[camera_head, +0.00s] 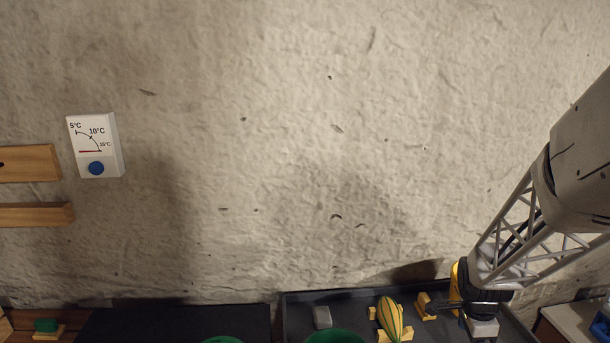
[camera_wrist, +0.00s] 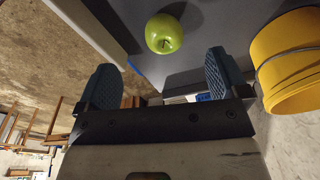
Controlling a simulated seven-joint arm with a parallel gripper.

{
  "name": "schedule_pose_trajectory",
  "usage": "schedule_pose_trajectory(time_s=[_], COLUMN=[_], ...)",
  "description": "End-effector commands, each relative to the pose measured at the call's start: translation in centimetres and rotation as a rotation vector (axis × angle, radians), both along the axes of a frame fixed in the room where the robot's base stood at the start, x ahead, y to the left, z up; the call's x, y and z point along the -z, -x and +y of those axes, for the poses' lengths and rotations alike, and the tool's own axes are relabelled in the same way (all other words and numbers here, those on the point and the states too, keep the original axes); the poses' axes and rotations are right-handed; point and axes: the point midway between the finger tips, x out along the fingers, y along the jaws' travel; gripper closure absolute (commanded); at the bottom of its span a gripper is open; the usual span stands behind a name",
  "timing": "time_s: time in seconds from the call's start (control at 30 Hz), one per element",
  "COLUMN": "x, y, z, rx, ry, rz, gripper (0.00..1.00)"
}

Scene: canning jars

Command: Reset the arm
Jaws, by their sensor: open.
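My arm comes in from the right in the head view and reaches down to a dark tray (camera_head: 293,310) at the bottom edge. A green apple (camera_wrist: 164,34) lies on a grey surface beyond the fingertips. A yellow cylindrical container (camera_wrist: 290,60) with a wire around it is beside the right finger.
Green round tops (camera_head: 335,336) show at the bottom edge. A temperature dial (camera_head: 95,145) and wooden shelves (camera_head: 30,163) are on the left wall. The wall's middle is bare.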

Motion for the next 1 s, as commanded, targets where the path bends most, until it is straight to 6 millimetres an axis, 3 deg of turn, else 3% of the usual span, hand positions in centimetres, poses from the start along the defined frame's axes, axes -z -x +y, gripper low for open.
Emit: schedule_pose_trajectory(time_s=[0.27, 0.47, 0.7, 1.0], x=[-6.4, -10.6, -14.8, -18.5], y=[0.9, 2.8, 6.2, 11.4], z=[6.8, 11.9, 17.4, 23.0], rx=[-0.39, -0.7, -1.074, -1.526], ry=[0.008, 0.019, 0.039, 0.081], rz=[-0.016, -0.026, -0.041, -0.06], gripper=[0.07, 0.07, 0.07, 0.07])
